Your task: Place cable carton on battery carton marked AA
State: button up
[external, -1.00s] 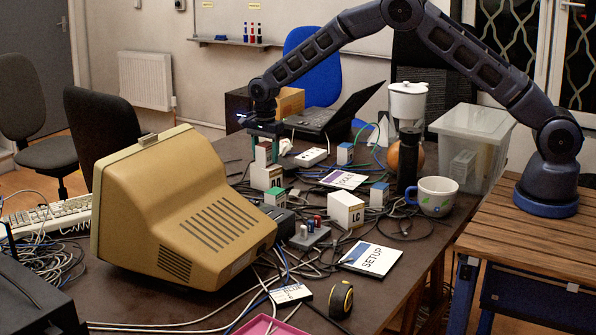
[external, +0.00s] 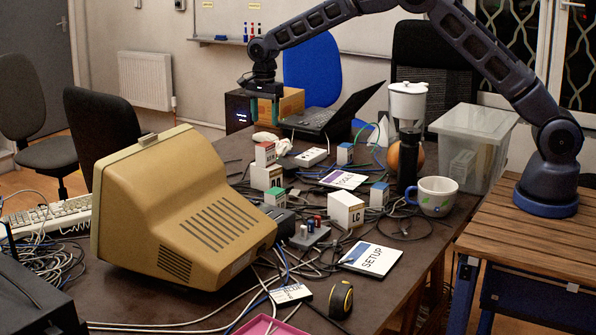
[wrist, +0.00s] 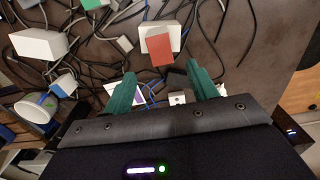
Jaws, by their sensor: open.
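A small red-topped carton (external: 265,153) rests on top of a wider white carton (external: 266,177) behind the beige monitor. Their labels are too small to read, so I cannot confirm which is the cable carton or the AA battery carton. In the wrist view the red top (wrist: 147,52) overlaps the white carton (wrist: 158,32). My gripper (external: 265,108) is above the red-topped carton, clear of it. Its green fingers are apart and nothing is between them; they also show in the wrist view (wrist: 160,70).
A green-topped carton (external: 275,197), an LC carton (external: 346,211) and blue-topped cartons (external: 379,194) stand nearby among loose cables. The monitor (external: 180,215) is at left, a laptop (external: 325,118) behind. A mug (external: 434,196) and clear bin (external: 470,150) stand at right.

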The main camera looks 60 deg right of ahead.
jog(key=s+d+r+n+t, duration=0.1)
jog(key=s+d+r+n, duration=0.4)
jog(key=s+r, duration=0.8)
jog(key=s+d+r+n+t, duration=0.1)
jog(key=s+d+r+n, duration=0.2)
jog(key=s+d+r, duration=0.75)
jog(key=s+r+n+t, duration=0.1)
jog(key=s+r+n, duration=0.1)
jog(key=s, duration=0.8)
jog(key=s+r+n, duration=0.2)
jog(key=s+n, duration=0.1)
jog(key=s, duration=0.7)
jog(key=s+d+f+n, duration=0.1)
jog(key=s+f+n, duration=0.1)
jog(key=s, duration=0.6)
jog(key=s+d+f+n+t, duration=0.1)
jog(key=s+f+n, duration=0.2)
jog(key=s, duration=0.6)
jog(key=shift+s+d+f+t, duration=0.15)
jog(key=shift+s+d+t, duration=0.1)
jog(key=shift+s+t, duration=0.05)
